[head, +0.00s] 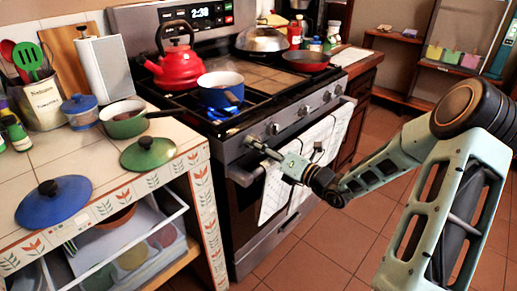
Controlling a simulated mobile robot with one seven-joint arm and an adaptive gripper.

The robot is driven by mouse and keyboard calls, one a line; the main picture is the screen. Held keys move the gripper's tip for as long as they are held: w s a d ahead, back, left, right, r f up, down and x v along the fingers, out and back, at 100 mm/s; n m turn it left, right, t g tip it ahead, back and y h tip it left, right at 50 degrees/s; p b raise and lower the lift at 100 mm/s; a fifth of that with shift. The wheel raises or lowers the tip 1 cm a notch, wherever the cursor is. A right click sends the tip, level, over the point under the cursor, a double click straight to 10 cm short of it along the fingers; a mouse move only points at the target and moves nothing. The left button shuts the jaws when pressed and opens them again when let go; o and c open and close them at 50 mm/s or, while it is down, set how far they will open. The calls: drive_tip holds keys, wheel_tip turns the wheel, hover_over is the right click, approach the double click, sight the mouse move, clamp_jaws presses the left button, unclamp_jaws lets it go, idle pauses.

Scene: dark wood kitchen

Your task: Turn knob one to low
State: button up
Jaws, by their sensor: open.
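One knob (273,129) is just above and right of my gripper's tip, and others (303,110) run up to the right. My gripper (263,150) points at the left end of the panel, close to the leftmost knob. It covers most of that spot, so I cannot tell whether it touches a knob or how that knob is turned. My gripper is open, with nothing seen held in it. A blue flame (222,113) burns under the blue pot (220,90) on the front left burner.
A red kettle (179,68) and two pans stand on the stove. The oven handle with white towels (279,188) lies just below my gripper. The tiled counter (80,155) at left holds a green pot (124,119) and lids. Floor at right is clear.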

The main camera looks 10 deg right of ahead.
drive_tip(key=shift+w, duration=0.1)
drive_tip(key=shift+c, duration=0.6)
drive_tip(key=c, duration=1)
drive_tip(key=shift+a+n, duration=0.1)
drive_tip(key=shift+n, duration=0.2)
drive_tip(key=n+b, duration=0.2)
drive_tip(key=n, duration=0.7)
drive_tip(key=shift+f, duration=0.15)
drive_tip(key=n+b, duration=0.4)
drive_tip(key=n, duration=0.1)
drive_tip(key=shift+w+f, duration=0.1)
drive_tip(key=n+b, duration=0.3)
drive_tip(key=shift+d, duration=0.2)
drive_tip(key=shift+r+n, duration=0.25)
drive_tip(key=shift+n, duration=0.05)
